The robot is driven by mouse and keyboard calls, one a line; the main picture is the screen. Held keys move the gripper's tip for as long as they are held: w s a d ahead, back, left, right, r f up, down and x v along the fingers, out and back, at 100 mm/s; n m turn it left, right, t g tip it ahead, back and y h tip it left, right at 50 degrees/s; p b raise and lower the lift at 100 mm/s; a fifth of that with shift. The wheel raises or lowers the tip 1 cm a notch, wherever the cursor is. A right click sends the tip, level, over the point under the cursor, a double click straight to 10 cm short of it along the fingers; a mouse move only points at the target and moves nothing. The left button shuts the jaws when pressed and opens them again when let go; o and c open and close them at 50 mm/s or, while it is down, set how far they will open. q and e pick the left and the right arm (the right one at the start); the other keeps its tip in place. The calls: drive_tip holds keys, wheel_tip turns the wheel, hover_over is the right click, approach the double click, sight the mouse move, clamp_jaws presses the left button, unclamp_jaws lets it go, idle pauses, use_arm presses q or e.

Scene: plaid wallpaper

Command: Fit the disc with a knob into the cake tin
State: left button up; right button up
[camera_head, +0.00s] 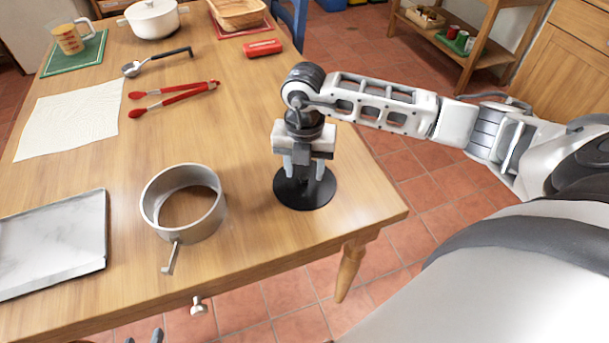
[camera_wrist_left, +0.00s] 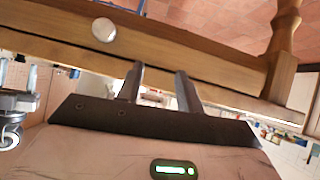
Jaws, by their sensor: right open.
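The black disc (camera_head: 291,196) lies flat on the table near its right front corner. My right gripper (camera_head: 304,170) is right above it, pointing down, with its fingers apart on either side of the disc's middle. The knob is hidden between the fingers, and I cannot tell whether they touch it. The cake tin (camera_head: 151,207) is a grey metal ring with a latch at its front. It stands left of the disc, and bare wood shows through it. My left gripper (camera_head: 144,336) is low at the bottom edge, in front of the table; its empty, parted fingers show in the left wrist view (camera_wrist_left: 159,72).
A metal baking tray (camera_head: 62,240) lies left of the tin. Bare table lies between tin and disc.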

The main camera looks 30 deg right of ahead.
drive_tip(key=shift+f, duration=0.6)
clamp_jaws()
drive_tip(key=shift+r, duration=0.2)
